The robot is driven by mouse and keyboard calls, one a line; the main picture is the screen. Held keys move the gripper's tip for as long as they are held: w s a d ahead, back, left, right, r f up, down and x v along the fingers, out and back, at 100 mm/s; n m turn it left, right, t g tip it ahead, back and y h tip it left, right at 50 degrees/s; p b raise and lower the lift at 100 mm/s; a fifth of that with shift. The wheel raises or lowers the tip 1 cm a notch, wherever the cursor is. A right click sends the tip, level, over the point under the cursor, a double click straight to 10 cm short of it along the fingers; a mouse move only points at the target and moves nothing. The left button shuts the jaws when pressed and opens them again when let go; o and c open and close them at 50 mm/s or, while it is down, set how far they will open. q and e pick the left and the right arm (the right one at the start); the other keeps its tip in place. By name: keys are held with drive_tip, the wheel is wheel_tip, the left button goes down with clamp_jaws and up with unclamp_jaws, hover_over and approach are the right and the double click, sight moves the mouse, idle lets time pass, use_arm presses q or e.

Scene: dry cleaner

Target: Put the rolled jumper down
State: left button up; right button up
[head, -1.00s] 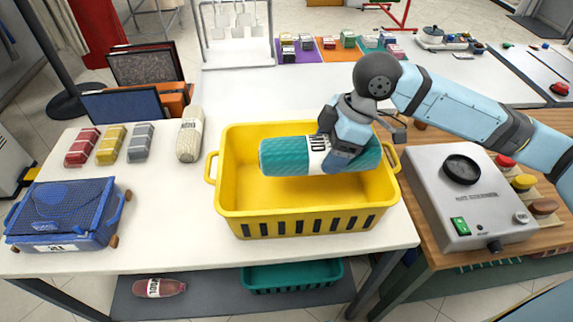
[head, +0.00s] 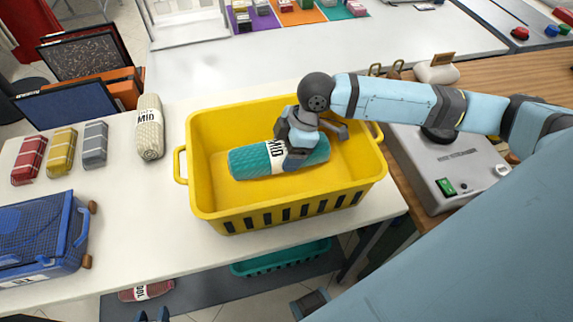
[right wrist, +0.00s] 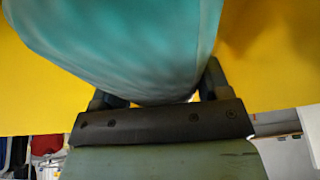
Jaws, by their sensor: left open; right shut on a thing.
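The rolled jumper (head: 248,161) is a teal knitted roll with a white "MID" band, lying level inside the yellow basket (head: 290,204) in the head view. My right gripper (head: 293,152) reaches in from the right and is shut around the roll near its band. The jumper is low in the basket; whether it touches the floor I cannot tell. In the right wrist view, the teal jumper (right wrist: 130,45) fills the space between the fingers, with yellow basket behind.
A cream roll (head: 149,128) and red, yellow and grey packs stand left of the basket on the white table. A blue crate (head: 45,235) is at the left front. A grey control box (head: 445,170) stands right. A teal basket (head: 280,259) is on the lower shelf.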

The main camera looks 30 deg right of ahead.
wheel_tip(320, 180, down, 6)
idle(0.5)
drive_tip(key=o, duration=1.2)
drive_tip(key=shift+f, duration=0.1)
drive_tip(key=shift+c, duration=0.2)
drive_tip(key=v, duration=1.2)
drive_tip(key=shift+r, duration=0.2)
